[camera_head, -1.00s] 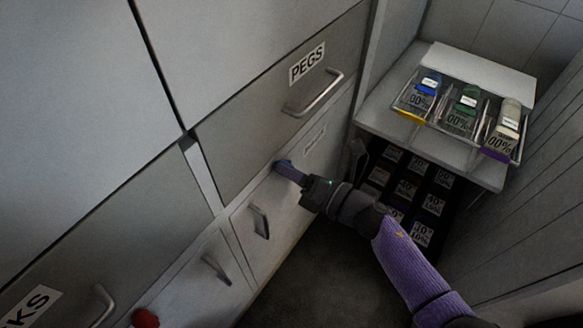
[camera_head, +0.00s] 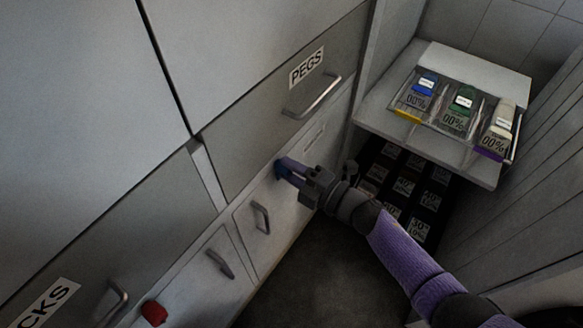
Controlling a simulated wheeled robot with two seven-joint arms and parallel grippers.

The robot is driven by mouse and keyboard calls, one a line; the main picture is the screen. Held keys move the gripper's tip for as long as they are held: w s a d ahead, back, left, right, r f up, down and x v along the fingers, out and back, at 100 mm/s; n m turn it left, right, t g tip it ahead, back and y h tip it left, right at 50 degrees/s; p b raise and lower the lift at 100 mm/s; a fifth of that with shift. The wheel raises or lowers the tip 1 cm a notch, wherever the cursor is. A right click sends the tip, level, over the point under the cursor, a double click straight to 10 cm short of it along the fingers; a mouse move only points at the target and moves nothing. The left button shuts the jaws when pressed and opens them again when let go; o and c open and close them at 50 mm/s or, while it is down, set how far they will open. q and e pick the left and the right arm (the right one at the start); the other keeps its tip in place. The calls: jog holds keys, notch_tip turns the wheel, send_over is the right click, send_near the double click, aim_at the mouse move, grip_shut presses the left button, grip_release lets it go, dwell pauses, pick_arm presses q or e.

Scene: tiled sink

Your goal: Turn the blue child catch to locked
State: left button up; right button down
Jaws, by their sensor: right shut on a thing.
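The blue child catch (camera_head: 279,169) sits on the cabinet front below the PEGS drawer, mostly hidden by my right gripper. My right gripper (camera_head: 287,173), on a purple-sleeved arm coming from the lower right, is shut on the catch. The catch's exact angle cannot be told behind the fingers. A red catch or knob (camera_head: 153,312) shows low on the left of the same cabinet front. My left gripper is not in view.
The PEGS drawer handle (camera_head: 314,97) is just above my right gripper. Lower handles (camera_head: 261,218) stick out below left. A white shelf (camera_head: 440,148) holds a clear tray (camera_head: 477,147) of bottles at right. Dark floor lies below.

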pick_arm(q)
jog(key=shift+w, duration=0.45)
pick_arm(e)
jog(key=shift+m, duration=0.3)
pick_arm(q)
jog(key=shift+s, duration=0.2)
pick_arm(e)
jog(key=c, duration=0.6)
grip_release()
jog(key=shift+o, duration=1.2)
pick_arm(q)
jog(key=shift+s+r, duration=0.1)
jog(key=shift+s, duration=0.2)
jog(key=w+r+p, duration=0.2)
jog(key=p, duration=0.1)
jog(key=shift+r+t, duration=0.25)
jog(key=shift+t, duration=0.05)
pick_arm(e)
jog(key=v, duration=1)
jog(key=shift+f, duration=0.1)
